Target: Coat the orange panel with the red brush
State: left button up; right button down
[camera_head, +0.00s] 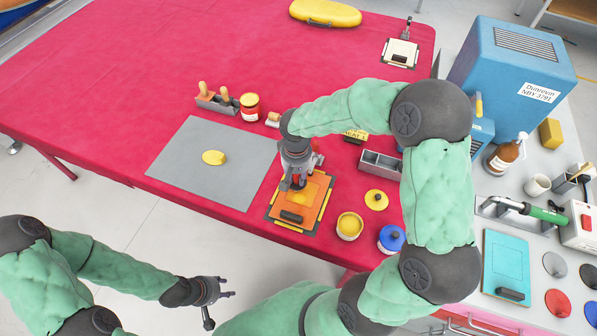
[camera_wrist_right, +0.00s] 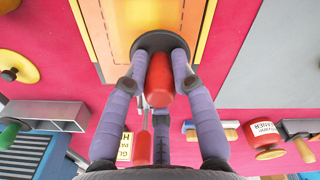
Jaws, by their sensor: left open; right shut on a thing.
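The orange panel (camera_head: 318,198) lies near the front edge of the red table, on a dark backing with corner marks. A lighter yellow-orange area shows on it by my gripper. My right gripper (camera_head: 297,184) is over the panel, pointing down. In the right wrist view its purple fingers (camera_wrist_right: 160,75) are shut on the red brush's handle (camera_wrist_right: 161,82). The brush's round dark base is against or just above the panel (camera_wrist_right: 112,28); I cannot tell contact. The bristles are hidden. My left gripper (camera_head: 220,300) is open and empty, in front of the table.
A yellow pot (camera_head: 349,228), yellow lid (camera_head: 376,200), blue-topped pot (camera_head: 391,238) and grey tray (camera_head: 380,167) stand right. A grey sheet (camera_head: 190,170) lies left. A red can (camera_head: 250,107) stands behind. The table's far left is clear.

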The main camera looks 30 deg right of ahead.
jog(key=shift+s+a+f+b, duration=0.2)
jog(key=shift+s+a+b, duration=0.25)
jog(key=shift+s+a, duration=1.35)
jog(key=shift+s+d+r, duration=0.1)
jog(key=shift+s+d, duration=0.2)
jog(key=shift+s, duration=0.15)
jog(key=shift+w+d+p, duration=0.15)
jog(key=shift+w+d, duration=1.45)
jog(key=shift+d, duration=0.25)
jog(key=shift+w+d+p, duration=0.15)
jog(key=shift+w+d, duration=1.45)
jog(key=shift+d, duration=0.2)
jog(key=shift+s+d, duration=0.45)
jog(key=shift+s, duration=0.05)
jog(key=shift+s+a+b, duration=0.35)
jog(key=shift+s+a, duration=1.8)
jog(key=shift+a, duration=0.3)
jog(key=shift+s+a, duration=0.95)
jog(key=shift+a, duration=0.2)
jog(key=shift+s, duration=0.1)
jog(key=shift+s+d+b, duration=0.3)
jog(key=shift+s+d, duration=0.05)
jog(key=shift+s, duration=0.15)
jog(key=shift+w+d, duration=1.05)
jog(key=shift+d, duration=0.2)
jog(key=shift+w+d, duration=1.05)
jog(key=shift+d, duration=0.15)
jog(key=shift+w+d+p, duration=0.3)
jog(key=shift+w+d, duration=0.75)
jog(key=shift+d, duration=0.25)
